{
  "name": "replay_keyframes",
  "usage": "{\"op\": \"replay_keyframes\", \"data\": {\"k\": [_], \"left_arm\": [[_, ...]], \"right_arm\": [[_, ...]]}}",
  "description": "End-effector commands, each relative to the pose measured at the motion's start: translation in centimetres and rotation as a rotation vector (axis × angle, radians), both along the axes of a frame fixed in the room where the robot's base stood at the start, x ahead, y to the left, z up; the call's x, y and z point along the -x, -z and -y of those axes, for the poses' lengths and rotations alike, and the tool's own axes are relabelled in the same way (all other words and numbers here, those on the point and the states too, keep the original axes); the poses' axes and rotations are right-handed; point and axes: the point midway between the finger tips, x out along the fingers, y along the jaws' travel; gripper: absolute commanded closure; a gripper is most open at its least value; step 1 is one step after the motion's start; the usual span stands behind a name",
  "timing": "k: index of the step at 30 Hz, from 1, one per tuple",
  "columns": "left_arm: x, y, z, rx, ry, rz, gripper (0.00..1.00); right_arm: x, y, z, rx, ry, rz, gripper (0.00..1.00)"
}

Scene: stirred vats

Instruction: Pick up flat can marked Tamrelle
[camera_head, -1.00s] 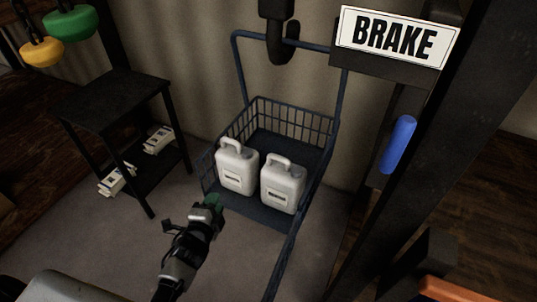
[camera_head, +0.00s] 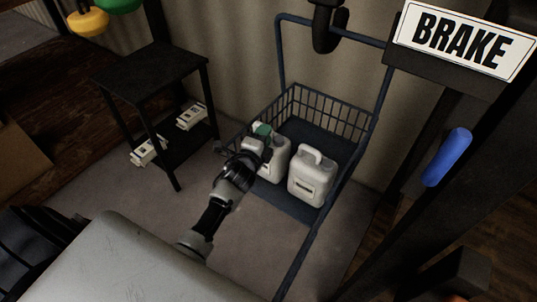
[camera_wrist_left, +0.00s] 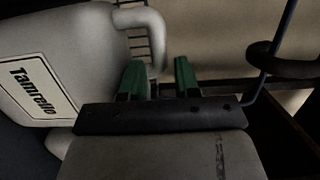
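Two white flat cans with handles stand in a blue wire basket. My left gripper (camera_head: 262,131) is at the top of the left can (camera_head: 276,164) and partly covers it. The right can (camera_head: 311,182) stands clear beside it. Labels are too small to read in the head view. In the left wrist view, a can marked Tamrelle (camera_wrist_left: 75,60) fills the left side. Its handle (camera_wrist_left: 150,32) comes down close to the green fingertips (camera_wrist_left: 160,78). The fingers are apart, with part of the handle showing between them. I cannot tell whether they touch it. My right gripper is out of view.
The basket (camera_head: 352,118) has a tall blue frame, with a dark hook (camera_head: 327,30) above it. A black side table (camera_head: 150,68) stands left, with small white boxes (camera_head: 192,116) on its lower shelf. A BRAKE sign (camera_head: 462,40) and blue handle (camera_head: 447,157) are at right.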

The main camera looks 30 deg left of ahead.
Motion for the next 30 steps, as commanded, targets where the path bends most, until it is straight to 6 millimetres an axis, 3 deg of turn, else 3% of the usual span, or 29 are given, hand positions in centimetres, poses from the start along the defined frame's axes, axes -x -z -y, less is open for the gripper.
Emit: {"op": "replay_keyframes", "data": {"k": [3, 11, 17, 30], "left_arm": [[-1.08, -0.03, -0.05, 0.0, 0.0, 0.001, 0.68], [-1.24, 0.03, -0.07, 0.0, 0.0, 0.0, 0.68], [-1.22, 0.03, -0.07, 0.0, 0.0, -0.001, 0.99], [-1.23, -0.22, -0.1, -0.001, 0.0, 0.001, 1.0]], "right_arm": [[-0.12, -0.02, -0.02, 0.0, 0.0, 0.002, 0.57], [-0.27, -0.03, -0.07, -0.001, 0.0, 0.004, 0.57], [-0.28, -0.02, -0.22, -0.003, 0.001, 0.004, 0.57], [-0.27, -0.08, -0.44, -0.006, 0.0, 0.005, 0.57]]}}
